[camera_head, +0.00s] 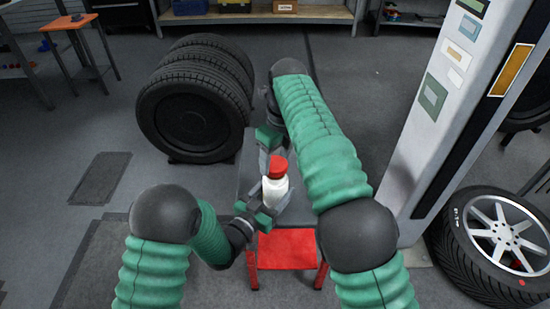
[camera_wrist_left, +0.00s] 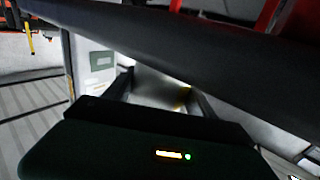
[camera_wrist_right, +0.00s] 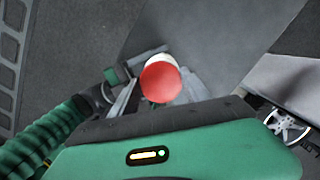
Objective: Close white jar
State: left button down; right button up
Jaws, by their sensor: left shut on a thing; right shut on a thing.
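The white jar (camera_head: 275,191) stands upright over a small grey table, and its red lid (camera_head: 278,167) sits at its mouth. I cannot tell whether the lid is fully seated. My left gripper (camera_head: 262,207) is shut on the jar's lower body. My right gripper (camera_head: 271,158) comes from above and behind and is shut on the lid. In the right wrist view the lid (camera_wrist_right: 161,82) lies between the fingers, with a strip of white jar (camera_wrist_right: 160,60) beyond it. In the left wrist view a blurred pale surface (camera_wrist_left: 160,88) fills the gap between the fingers.
Stacked tyres (camera_head: 195,100) stand on the left. A white column (camera_head: 440,120) and a wheel (camera_head: 495,240) are on the right. The floor at left is mostly clear.

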jog(key=shift+f, duration=0.9)
jog(key=shift+f, duration=0.5)
jog(key=o, duration=1.3)
jog(key=shift+r, duration=2.2)
jog(key=o, duration=0.5)
